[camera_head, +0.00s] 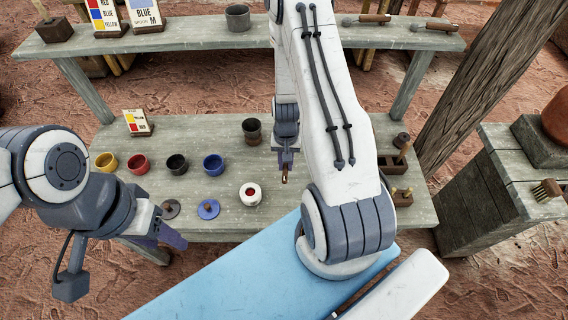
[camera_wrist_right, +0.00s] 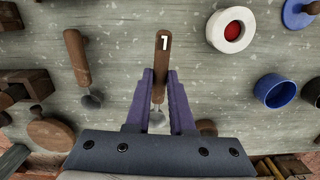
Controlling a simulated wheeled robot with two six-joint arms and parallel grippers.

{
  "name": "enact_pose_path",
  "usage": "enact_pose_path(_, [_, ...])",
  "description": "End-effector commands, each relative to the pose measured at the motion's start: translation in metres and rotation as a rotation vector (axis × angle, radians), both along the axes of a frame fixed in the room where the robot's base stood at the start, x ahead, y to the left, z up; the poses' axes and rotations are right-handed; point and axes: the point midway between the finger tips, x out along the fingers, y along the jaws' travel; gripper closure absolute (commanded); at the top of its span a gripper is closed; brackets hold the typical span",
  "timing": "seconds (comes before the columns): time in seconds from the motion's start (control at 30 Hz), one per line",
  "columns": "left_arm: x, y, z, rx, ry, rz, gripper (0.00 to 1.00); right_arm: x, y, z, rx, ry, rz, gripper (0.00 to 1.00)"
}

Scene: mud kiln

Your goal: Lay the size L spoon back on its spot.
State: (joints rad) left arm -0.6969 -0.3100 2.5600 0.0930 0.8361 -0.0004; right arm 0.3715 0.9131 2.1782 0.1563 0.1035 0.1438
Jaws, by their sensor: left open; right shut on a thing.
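My right gripper (camera_head: 285,172) is shut on a spoon over the middle of the worktable (camera_head: 330,218). In the right wrist view the spoon's brown handle (camera_wrist_right: 163,45) points up the picture between the purple fingers (camera_wrist_right: 160,88). It bears a white mark like a 1 or an upside-down L. Its grey bowl (camera_wrist_right: 156,118) shows lower down, partly hidden by the gripper. I cannot tell whether the spoon touches the table. A second spoon (camera_wrist_right: 77,58) lies to its left on the table. My left gripper (camera_head: 165,235) is open and empty, off the table's front left.
A white cup with red inside (camera_head: 250,194) is close left of the right gripper. Yellow, red, black and blue cups (camera_head: 213,164) stand farther left. A dark pot (camera_head: 252,130) is behind; lids (camera_head: 208,209) lie in front. My right arm hides the table's right part.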

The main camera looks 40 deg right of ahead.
Motion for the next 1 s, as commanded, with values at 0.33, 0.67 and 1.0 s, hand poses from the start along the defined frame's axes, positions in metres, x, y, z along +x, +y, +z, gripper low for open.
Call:
enact_pose_path(0.33, [0.000,0.000,-0.031,0.000,0.000,0.004,0.50,0.000,0.000,-0.034,0.000,0.000,-0.002,1.00])
enact_pose_path(0.67, [0.000,0.000,-0.058,0.000,0.000,0.002,0.50,0.000,0.000,-0.064,0.000,0.000,-0.002,1.00])
enact_pose_path(1.0, [0.000,0.000,-0.069,0.000,0.000,0.001,0.50,0.000,0.000,-0.076,0.000,0.000,-0.001,1.00])
